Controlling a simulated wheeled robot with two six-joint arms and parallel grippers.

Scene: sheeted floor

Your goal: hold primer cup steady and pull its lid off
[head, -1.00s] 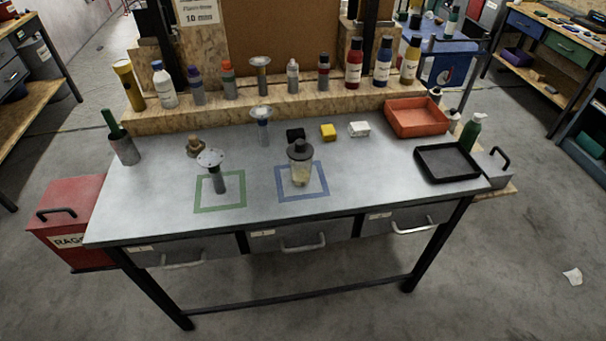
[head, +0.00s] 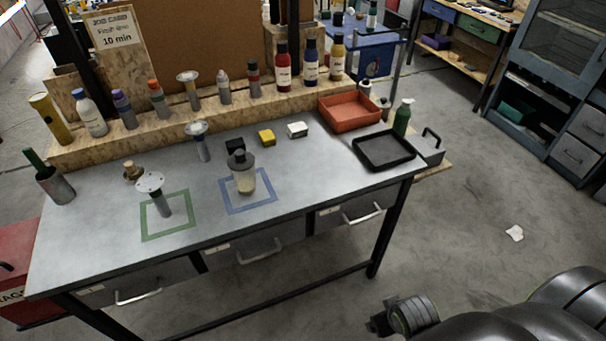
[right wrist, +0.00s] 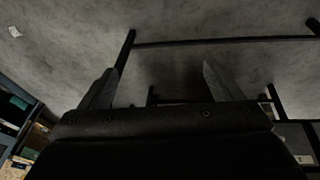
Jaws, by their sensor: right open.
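The primer cup (head: 243,181) stands upright inside the blue square outline (head: 265,204) on the grey workbench in the head view. It is a clear cup with pale contents, and its dark grey lid (head: 240,159) is on top. My right gripper (right wrist: 160,85) is open and empty in the right wrist view, with its two fingers apart and only floor and bench legs beyond them. In the head view my right arm shows at the lower right, well away from the cup. My left gripper is not in view.
A metal piece with a round, flat top (head: 160,198) stands in the green square (head: 190,220). A red tray (head: 349,122) and a black tray (head: 384,163) lie at the right. Several bottles line the wooden ledge (head: 75,152). The bench front is clear.

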